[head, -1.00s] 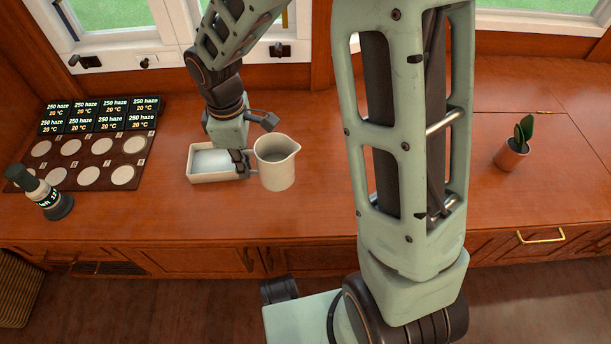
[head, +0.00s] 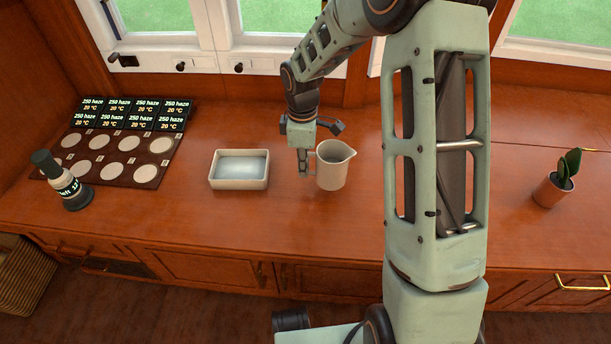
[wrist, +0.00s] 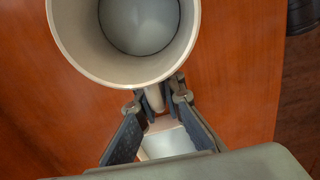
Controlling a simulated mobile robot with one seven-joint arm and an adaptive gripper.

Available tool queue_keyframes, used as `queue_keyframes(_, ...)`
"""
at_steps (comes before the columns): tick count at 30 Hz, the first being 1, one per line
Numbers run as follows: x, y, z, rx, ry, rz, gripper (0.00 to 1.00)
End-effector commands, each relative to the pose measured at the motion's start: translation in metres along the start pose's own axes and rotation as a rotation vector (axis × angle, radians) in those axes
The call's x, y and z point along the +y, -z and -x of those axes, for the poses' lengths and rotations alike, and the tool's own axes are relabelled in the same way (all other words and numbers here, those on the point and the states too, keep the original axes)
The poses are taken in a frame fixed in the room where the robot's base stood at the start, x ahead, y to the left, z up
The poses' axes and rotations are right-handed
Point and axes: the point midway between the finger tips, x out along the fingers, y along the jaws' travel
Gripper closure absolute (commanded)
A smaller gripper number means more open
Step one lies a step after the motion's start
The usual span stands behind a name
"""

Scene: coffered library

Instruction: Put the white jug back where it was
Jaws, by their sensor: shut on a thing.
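The white jug (head: 333,172) is upright above or on the wooden counter, to the right of the shallow white tray, with its spout to the right. My gripper (head: 304,168) is at its left side, shut on its handle. In the wrist view the jug (wrist: 65,40) shows from above with its round grey inside, and my gripper (wrist: 157,100) pinches the handle (wrist: 154,97). I cannot tell whether the jug touches the counter.
The white tray (head: 240,185) with a pale bluish inside stands left of my gripper. Farther left are a dark board (head: 118,178) with several pale discs, labelled dark tiles (head: 133,116) and a dark cylindrical device (head: 72,190). A potted plant (head: 552,190) stands far right. Counter in front is clear.

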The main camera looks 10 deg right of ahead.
Motion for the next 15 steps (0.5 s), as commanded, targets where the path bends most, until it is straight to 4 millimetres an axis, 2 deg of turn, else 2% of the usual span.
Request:
queue_keyframes(4,0.008,-0.005,-0.013,0.0,0.0,-0.002,1.0)
queue_keyframes(9,0.006,-0.004,-0.038,0.0,0.001,0.0,1.0)
queue_keyframes(15,0.006,-0.004,-0.039,0.0,-0.001,-0.001,1.0)
